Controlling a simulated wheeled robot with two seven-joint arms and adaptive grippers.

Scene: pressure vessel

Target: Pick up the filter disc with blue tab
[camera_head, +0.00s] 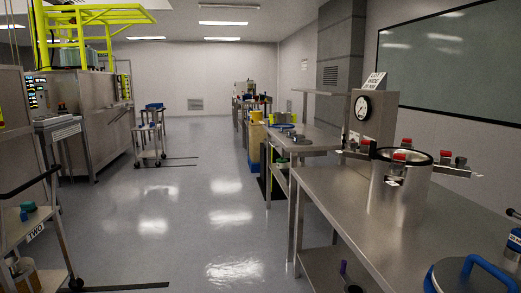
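I cannot make out for certain a filter disc with a blue tab. On the farther steel bench (318,146) lie a small blue item (282,126) and a few flat round grey pieces (299,139), too small to tell apart. On the near steel bench (330,190) stands an open steel pressure vessel (398,200) with a dark rim and red-capped clamps. A round lid with a blue handle (478,272) lies at the bottom right, cut by the frame edge. Neither of my grippers is in view.
A gauge box (370,116) stands behind the vessel. A blue bottle (514,243) is at the right edge. A shelf cart (30,215) marked TWO is at left, with another cart (150,132) farther back. The floor (190,215) between the carts and benches is clear.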

